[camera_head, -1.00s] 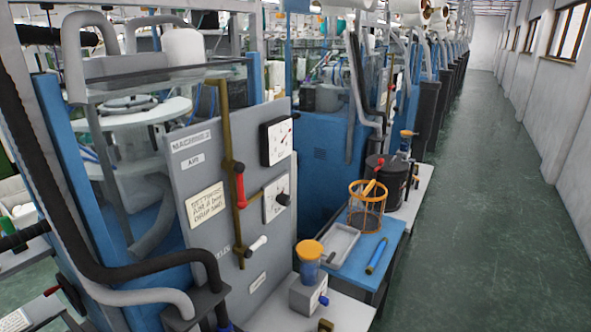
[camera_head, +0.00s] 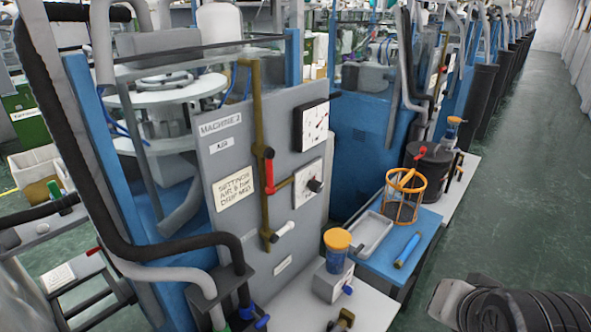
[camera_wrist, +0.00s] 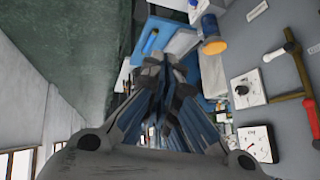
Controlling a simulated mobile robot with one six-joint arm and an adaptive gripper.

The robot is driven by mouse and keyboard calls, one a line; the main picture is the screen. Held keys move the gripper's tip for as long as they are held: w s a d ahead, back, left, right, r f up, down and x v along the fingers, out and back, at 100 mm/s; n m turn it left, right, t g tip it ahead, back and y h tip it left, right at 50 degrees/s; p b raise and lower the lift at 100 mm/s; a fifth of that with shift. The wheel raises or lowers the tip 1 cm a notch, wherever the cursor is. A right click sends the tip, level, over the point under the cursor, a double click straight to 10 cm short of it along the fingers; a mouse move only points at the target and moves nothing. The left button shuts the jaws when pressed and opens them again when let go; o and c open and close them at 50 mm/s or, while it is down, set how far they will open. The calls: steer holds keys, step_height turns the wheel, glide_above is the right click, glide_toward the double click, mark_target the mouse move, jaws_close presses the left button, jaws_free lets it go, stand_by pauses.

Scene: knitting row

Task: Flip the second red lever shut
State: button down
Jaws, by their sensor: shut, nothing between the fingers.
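The nearest panel, marked as a machine 2 panel (camera_head: 222,160), carries a vertical brass pipe (camera_head: 258,105). A white-handled lever (camera_head: 284,229) sits lower on the same pipe, angled up to the right. A smaller red lever (camera_head: 443,69) shows on a farther machine. My gripper (camera_wrist: 168,65) is shut and empty in the wrist view, apart from the panel, which stands to its right there. The head view shows only my dark arm at the lower right, not the fingertips.
Two dials (camera_head: 312,124) are beside the pipe. A blue table (camera_head: 425,232) holds a grey tray (camera_head: 374,234), an orange wire basket (camera_head: 403,200) and a blue tube. The green aisle floor (camera_head: 510,200) is clear.

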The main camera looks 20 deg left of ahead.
mark_target(270, 173)
steer(key=w+a+r+m+t+y+p, duration=0.25)
steer(key=w+a, duration=0.35)
steer(key=w, duration=0.4)
steer(key=w+a+m+t+y+p, duration=0.1)
steer(key=w+a+m+t+y, duration=0.1)
steer(key=a, duration=0.7)
steer(key=w+a+r+m+t+y+p, duration=0.1)
steer(key=w+a+m+t+y+p, duration=0.1)
steer(key=a+y, duration=0.4)
steer(key=w+a+m, duration=0.1)
steer(key=a, duration=0.3)
steer(key=shift+w+r, duration=0.3)
steer(key=shift+w, duration=0.1)
steer(key=x, duration=1)
steer(key=s+a, duration=0.1)
steer(key=s+a+b, duration=0.1)
steer(key=s, duration=0.1)
steer(key=shift+s+a, duration=0.15)
